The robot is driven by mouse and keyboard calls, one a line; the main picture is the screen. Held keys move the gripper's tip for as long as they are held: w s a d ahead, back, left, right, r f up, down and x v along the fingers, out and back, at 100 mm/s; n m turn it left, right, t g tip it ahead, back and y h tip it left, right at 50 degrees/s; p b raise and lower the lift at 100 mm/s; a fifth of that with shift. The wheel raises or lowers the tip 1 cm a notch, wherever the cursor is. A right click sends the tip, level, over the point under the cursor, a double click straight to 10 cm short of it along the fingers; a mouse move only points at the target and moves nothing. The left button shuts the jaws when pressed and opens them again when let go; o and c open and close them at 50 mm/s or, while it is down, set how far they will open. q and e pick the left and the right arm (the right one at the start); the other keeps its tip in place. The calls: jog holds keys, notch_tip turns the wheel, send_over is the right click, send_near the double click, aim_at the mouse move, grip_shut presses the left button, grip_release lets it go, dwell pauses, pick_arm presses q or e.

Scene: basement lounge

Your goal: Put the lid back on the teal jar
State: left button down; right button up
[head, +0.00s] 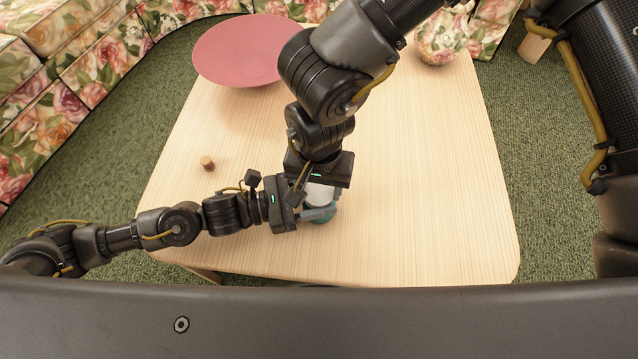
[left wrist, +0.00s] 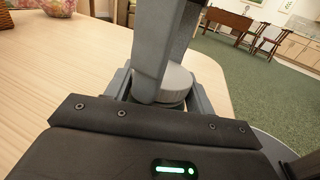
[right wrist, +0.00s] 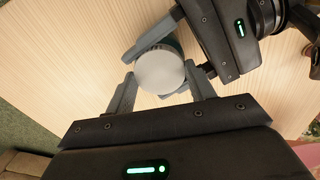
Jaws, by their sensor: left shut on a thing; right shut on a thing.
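The teal jar (head: 324,219) stands near the table's front edge, mostly hidden by my grippers. My left gripper (head: 318,214) comes in from the left, low down, and is shut on the jar. The white, round lid (head: 320,194) is over the jar's top; it also shows in the left wrist view (left wrist: 178,82) and from above in the right wrist view (right wrist: 160,71). My right gripper (right wrist: 158,88) reaches down from above and is shut on the lid, a finger on each side. I cannot tell whether the lid touches the jar's rim.
A small brown cylinder (head: 207,163) stands on the wooden table (head: 430,190) left of the jar. A wide pink bowl (head: 240,48) is at the back left, and a floral round vase (head: 438,42) at the back right. The table's right side is clear.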

jog(key=o, duration=1.1)
jog(key=shift+r, duration=2.25)
jog(key=o, duration=0.5)
notch_tip(320, 180, up, 12)
